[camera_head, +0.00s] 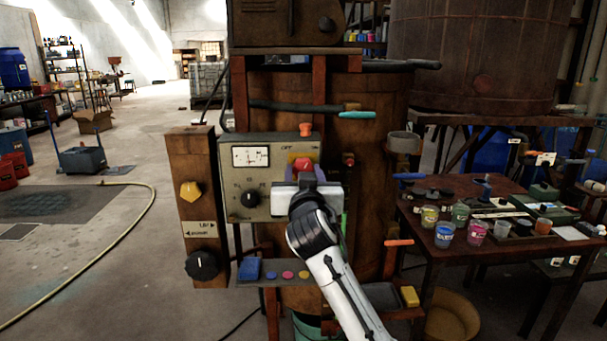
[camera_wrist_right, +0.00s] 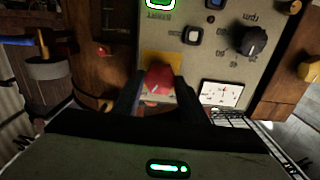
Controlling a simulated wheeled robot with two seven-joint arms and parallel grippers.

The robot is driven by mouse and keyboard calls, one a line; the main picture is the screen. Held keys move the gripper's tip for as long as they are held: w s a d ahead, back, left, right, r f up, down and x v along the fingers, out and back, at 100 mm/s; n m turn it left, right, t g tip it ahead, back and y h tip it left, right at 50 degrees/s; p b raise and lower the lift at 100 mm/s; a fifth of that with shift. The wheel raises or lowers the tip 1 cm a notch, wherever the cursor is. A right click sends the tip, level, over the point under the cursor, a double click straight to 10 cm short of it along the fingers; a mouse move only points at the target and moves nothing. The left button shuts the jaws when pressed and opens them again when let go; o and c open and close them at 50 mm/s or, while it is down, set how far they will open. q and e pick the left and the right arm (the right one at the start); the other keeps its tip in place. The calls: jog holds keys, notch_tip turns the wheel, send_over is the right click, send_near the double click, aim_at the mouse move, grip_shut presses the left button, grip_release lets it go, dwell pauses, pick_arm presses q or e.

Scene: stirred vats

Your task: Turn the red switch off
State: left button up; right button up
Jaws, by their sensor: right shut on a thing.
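The red switch (camera_head: 303,163) sits on a yellow plate on the grey control panel (camera_head: 262,207). In the right wrist view the red switch (camera_wrist_right: 159,77) shows between the two dark fingers. My right gripper (camera_head: 304,175) reaches the panel from the front, and its jaws are shut on the red switch. In the wrist view its fingers (camera_wrist_right: 158,88) lie on either side of the switch. The gripper body hides the lower part of the switch and part of the panel in the head view. My left gripper is not in view.
The panel bears a white gauge (camera_head: 251,157) and a black knob (camera_head: 249,199). An orange knob (camera_head: 306,130) stands above the switch. A wooden board with a yellow knob (camera_head: 190,191) is at the left. A table with paint cups (camera_head: 444,235) stands at the right.

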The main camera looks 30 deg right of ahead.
jog(key=shift+n, duration=7.2)
jog(key=shift+f+n, duration=0.1)
jog(key=shift+n, duration=0.2)
jog(key=o, duration=1.1)
jog(key=shift+c, duration=0.2)
jog(key=shift+a, duration=0.1)
